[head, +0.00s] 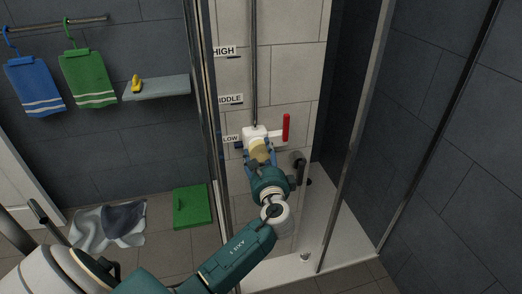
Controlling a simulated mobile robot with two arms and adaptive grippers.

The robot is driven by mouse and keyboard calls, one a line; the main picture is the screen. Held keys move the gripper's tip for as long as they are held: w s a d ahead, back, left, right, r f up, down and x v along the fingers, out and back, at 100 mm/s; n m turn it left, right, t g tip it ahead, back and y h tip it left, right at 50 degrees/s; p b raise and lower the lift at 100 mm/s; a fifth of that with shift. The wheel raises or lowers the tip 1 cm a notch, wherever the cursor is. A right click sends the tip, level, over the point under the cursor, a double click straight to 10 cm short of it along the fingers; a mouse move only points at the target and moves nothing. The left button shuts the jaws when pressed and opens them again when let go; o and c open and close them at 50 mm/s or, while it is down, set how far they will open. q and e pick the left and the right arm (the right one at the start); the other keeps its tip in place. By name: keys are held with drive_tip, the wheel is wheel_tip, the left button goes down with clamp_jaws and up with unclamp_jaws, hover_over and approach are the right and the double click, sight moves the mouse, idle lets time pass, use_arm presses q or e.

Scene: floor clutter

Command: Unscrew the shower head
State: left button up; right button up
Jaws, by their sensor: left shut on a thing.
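A pale tan round piece, which looks like the shower head (260,152), sits at the front of a white holder (250,132) on a vertical rail (255,70). A red lever (286,127) sticks up from the holder's right side. The holder is level with the LOW label (231,139). My left gripper (260,156) reaches up from below, with its blue fingers either side of the shower head and shut on it. The gripper hides the lower part of the shower head. My right gripper is out of view.
Glass-stall posts stand left (205,100) and right (357,120) of my arm. A dark fixture (299,163) is on the wall just right of my gripper. A green box (192,207) and crumpled cloths (110,222) lie on the floor at left. A shelf (160,88) holds a yellow item.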

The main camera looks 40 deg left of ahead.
use_arm(q)
drive_tip(key=shift+n+b, duration=0.9)
drive_tip(key=shift+b, duration=0.35)
drive_tip(key=shift+n+b, duration=0.9)
drive_tip(key=shift+b, duration=0.25)
drive_tip(key=shift+a+n+t+b, duration=0.15)
drive_tip(key=shift+n+t+b, duration=0.25)
drive_tip(key=shift+b, duration=0.45)
drive_tip(key=shift+n+b, duration=0.35)
drive_tip(key=shift+n, duration=0.05)
drive_tip(key=shift+b, duration=0.3)
drive_tip(key=shift+n, duration=0.3)
